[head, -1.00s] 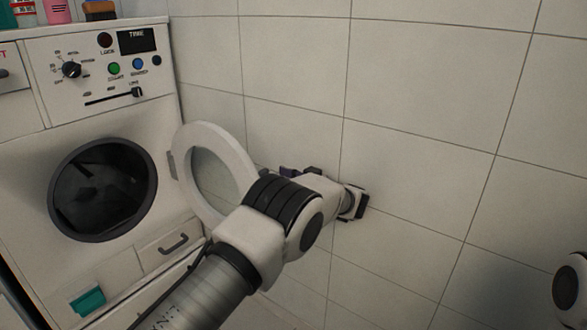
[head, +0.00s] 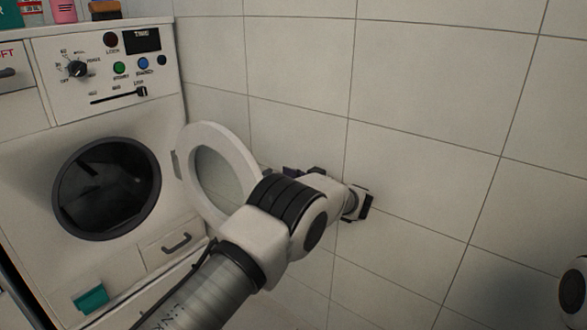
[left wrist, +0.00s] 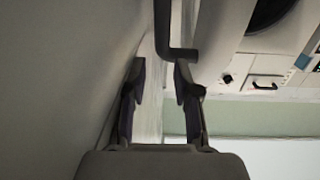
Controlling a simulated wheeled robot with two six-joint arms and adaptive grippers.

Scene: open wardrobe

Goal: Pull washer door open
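The washer door (head: 236,148) is a white ring with a glass middle. It stands swung wide open to the right of the washer's dark round opening (head: 107,190). My left arm crosses in front of the door's lower right part. My left gripper (head: 292,171) is mostly hidden behind that arm; only dark bits show beside the door's outer edge. In the left wrist view my left gripper (left wrist: 160,74) has its two fingers apart. A dark bent bar (left wrist: 164,30), probably the door's handle, lies just beyond the fingertips; contact cannot be told. My right gripper is out of view.
A tiled wall (head: 430,100) stands close behind and right of my left arm. The washer's control panel (head: 105,65) is above the opening. A drawer with a dark handle (head: 176,242) and a teal tab (head: 91,299) are below. Bottles (head: 63,10) stand on top.

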